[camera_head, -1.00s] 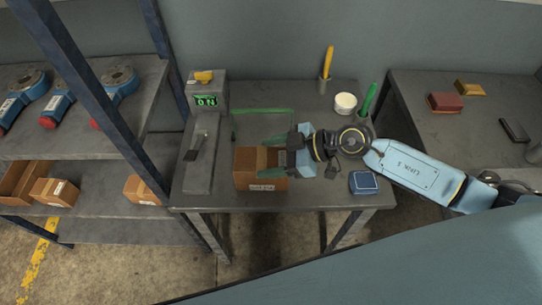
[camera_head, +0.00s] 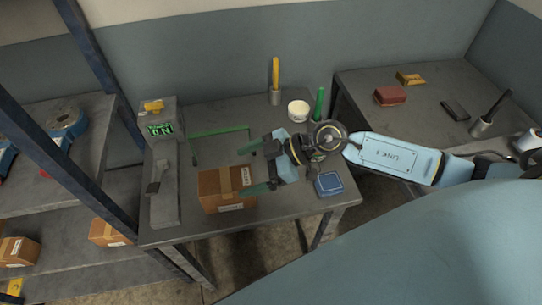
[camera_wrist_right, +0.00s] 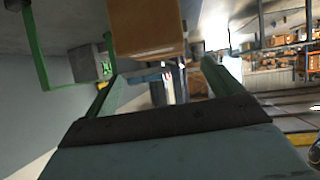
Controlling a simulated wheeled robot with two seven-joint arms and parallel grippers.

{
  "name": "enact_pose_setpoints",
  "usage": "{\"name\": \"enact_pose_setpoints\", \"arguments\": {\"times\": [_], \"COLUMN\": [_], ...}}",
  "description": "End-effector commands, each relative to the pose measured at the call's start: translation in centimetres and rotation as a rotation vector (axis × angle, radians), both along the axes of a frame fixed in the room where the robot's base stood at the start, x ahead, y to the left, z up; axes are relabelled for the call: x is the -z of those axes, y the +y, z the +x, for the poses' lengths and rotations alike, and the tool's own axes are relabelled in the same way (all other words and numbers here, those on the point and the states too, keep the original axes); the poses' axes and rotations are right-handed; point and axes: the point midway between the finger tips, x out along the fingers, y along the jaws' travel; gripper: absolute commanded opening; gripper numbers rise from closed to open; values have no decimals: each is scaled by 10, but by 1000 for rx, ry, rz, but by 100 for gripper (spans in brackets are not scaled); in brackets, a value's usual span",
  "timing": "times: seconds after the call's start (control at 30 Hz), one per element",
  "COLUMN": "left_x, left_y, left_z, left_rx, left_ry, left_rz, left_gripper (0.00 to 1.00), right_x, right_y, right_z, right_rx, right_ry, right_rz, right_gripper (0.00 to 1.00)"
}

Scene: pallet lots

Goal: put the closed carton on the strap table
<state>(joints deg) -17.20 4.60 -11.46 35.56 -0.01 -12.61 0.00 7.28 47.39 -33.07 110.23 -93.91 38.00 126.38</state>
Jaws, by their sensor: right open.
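The closed carton (camera_head: 212,188), brown with a tape strip on top and a white label, sits upright near the front of the middle grey table (camera_head: 285,208). I cannot tell whether this table or the right-hand one (camera_head: 440,85) is the strap table. My right gripper (camera_head: 246,169) is open at the carton's right side, fingers pointing left; it holds nothing. In the right wrist view the carton (camera_wrist_right: 147,28) is ahead, at the top, with a finger to either side. Whether a finger touches it is unclear. My left gripper is out of view.
A green frame (camera_head: 220,132) stands behind the carton. A grey device (camera_head: 160,125) with a green display is left. A blue box (camera_head: 328,184), white tub (camera_head: 298,110) and tool cup (camera_head: 275,97) are right and behind. A shelf with cartons (camera_head: 108,232) is at left.

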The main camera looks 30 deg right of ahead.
Motion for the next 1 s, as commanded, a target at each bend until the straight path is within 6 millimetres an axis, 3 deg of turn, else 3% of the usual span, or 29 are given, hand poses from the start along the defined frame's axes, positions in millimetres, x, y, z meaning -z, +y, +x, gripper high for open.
{"name": "enact_pose_setpoints", "arguments": {"times": [0.2,0.4,1.0], "left_x": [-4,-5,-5], "left_y": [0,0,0], "left_z": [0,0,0], "left_rx": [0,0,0], "left_ry": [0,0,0], "left_rz": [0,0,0], "left_gripper": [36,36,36], "right_x": [-22,-34,-38], "right_y": [-39,-57,-62], "right_z": [-18,-26,-28], "right_rx": [0,-1,0], "right_ry": [2,2,-1], "right_rz": [-6,-3,0], "right_gripper": [91,91,91]}}
